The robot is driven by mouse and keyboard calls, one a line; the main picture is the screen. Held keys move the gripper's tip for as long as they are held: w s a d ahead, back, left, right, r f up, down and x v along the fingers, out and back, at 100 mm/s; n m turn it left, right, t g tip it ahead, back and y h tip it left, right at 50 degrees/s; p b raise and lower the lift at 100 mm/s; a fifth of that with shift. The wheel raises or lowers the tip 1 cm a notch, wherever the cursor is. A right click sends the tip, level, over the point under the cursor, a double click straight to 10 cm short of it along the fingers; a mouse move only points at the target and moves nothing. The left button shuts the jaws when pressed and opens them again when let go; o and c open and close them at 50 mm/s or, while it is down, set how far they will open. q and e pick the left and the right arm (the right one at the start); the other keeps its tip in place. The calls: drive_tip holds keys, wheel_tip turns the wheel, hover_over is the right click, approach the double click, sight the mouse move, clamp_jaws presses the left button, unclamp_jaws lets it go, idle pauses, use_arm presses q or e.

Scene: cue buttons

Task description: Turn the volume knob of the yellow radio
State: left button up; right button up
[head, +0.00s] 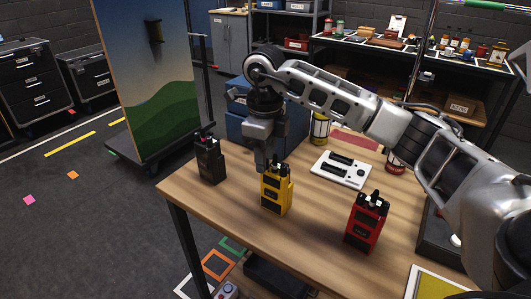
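The yellow radio (274,196) stands upright on the wooden table, between a black radio and a red radio. My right gripper (267,164) points down from above, with its fingertips at the top left of the yellow radio. Dark parts show on top of the radio, but the volume knob is too small and too close to the fingers to make out. I cannot tell whether the fingers touch it or how far apart they are. My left gripper is not in view.
The black radio (210,161) stands to the left and the red radio (366,222) to the right on the table (305,238). A white panel with black bars (341,170) lies behind. A painted backdrop board (150,75) stands beyond the table at left.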

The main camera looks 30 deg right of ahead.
clamp_jaws()
drive_tip(key=shift+m, duration=0.4)
drive_tip(key=m, duration=0.2)
drive_tip(key=shift+m, duration=2)
unclamp_jaws()
